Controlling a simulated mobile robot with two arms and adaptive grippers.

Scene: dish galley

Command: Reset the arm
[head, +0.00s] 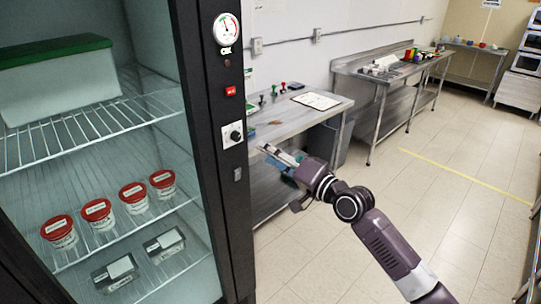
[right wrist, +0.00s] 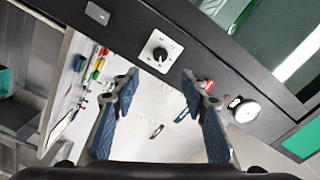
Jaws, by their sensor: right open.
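My right arm (head: 385,240) comes in from the lower right of the head view. Its gripper (head: 275,155) is held beside the dark frame of the refrigerated cabinet (head: 213,150). In the right wrist view the two blue-padded fingers of the right gripper (right wrist: 160,92) stand wide apart with nothing between them. A round black knob (right wrist: 160,54) on a white plate shows beyond the fingertips. The same knob (head: 234,134) is on the cabinet frame in the head view. My left gripper is in neither view.
Inside the cabinet, several red-lidded tubs (head: 97,210) and clear containers (head: 115,272) stand on wire shelves (head: 90,130). A green-lidded box (head: 60,85) is above. A steel table (head: 290,118) with a clipboard (head: 316,101) stands behind the gripper. Tiled floor (head: 440,180) at right is clear.

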